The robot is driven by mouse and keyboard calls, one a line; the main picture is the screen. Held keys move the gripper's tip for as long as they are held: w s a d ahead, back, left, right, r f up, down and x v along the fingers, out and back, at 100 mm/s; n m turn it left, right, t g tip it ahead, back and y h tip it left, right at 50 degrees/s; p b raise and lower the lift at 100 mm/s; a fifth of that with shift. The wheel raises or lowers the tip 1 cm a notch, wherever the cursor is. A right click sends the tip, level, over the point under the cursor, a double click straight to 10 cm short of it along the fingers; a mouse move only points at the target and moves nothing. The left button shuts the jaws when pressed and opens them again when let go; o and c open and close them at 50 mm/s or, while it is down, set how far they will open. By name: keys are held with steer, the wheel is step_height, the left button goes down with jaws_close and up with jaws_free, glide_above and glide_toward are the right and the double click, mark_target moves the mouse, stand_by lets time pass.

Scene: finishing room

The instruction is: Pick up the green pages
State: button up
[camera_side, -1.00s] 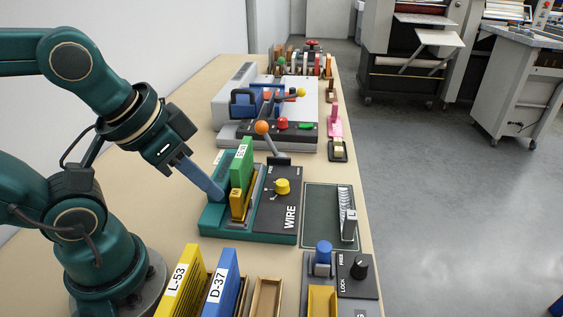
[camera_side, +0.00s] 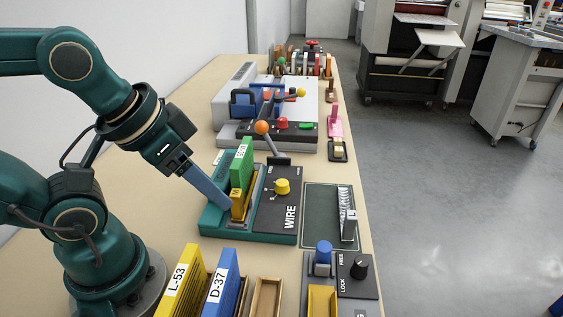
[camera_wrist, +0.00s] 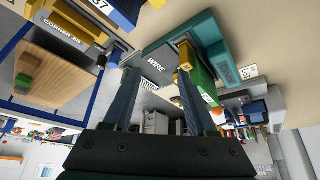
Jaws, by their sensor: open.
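The green pages (camera_side: 242,163) stand upright as a block with a white label in the teal wire machine (camera_side: 213,220). In the wrist view the green pages (camera_wrist: 203,82) are partly hidden behind the right finger. My gripper (camera_side: 229,207) reaches down to the left of the pages, its tips low beside the yellow piece (camera_side: 238,205) at their near end. In the wrist view my gripper (camera_wrist: 157,74) has its fingers apart, with the green pages outside the gap, to the right. I cannot tell whether a finger touches the yellow piece.
A black WIRE panel with a yellow knob (camera_side: 282,187) and an orange-tipped lever (camera_side: 262,128) flank the pages. Yellow L-53 (camera_side: 181,284) and blue D-37 (camera_side: 221,283) blocks stand in front. A grey machine (camera_side: 233,106) is behind. Bare table lies left.

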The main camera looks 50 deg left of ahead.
steer(key=n+g, duration=0.4)
steer(key=n, duration=0.3)
glide_toward(242, 151)
steer(key=d+f, duration=0.3)
steer(key=d, duration=0.1)
steer(key=shift+n+g, duration=0.8)
steer(key=shift+n, duration=0.1)
steer(key=a+f, duration=0.1)
steer(key=a, duration=0.1)
steer(key=w+a+f, duration=0.1)
steer(key=a+f, duration=0.1)
steer(key=shift+w+f, duration=0.2)
steer(key=shift+f, duration=2.65)
jaws_close()
